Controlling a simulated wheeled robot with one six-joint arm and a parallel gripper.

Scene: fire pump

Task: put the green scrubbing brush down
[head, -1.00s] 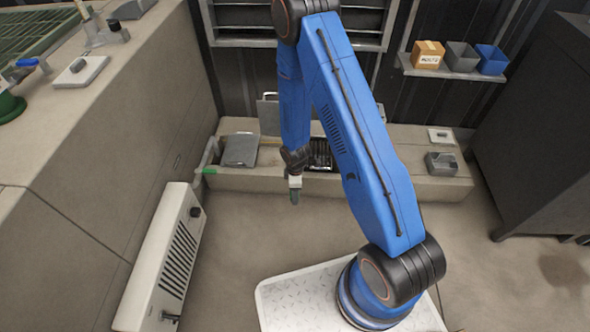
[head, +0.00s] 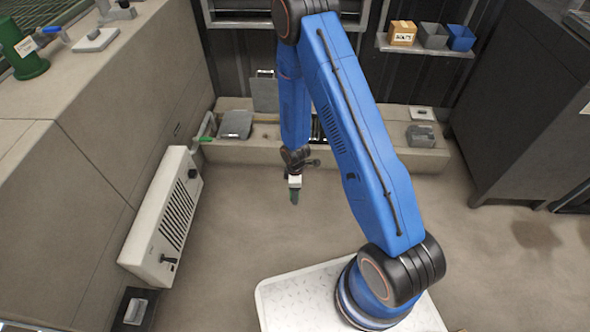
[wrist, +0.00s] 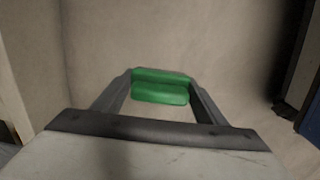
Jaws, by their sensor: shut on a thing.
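The green scrubbing brush (wrist: 160,92) is between the two fingers of my gripper (wrist: 161,80) in the wrist view, and the gripper is shut on it. It looks like a green block with a lengthwise ridge. In the head view my gripper (head: 294,190) hangs pointing down over open floor, in front of the low concrete ledge. Only a small dark green bit of the brush (head: 294,198) shows there below the fingers. The brush appears clear of any surface.
The concrete ledge (head: 340,160) runs along the back, with a grey box (head: 420,136) at its right. A white louvred unit (head: 165,220) stands at left, and a small dark box (head: 134,308) is at bottom left. A dark cabinet (head: 530,130) stands right. The floor (head: 240,220) between is clear.

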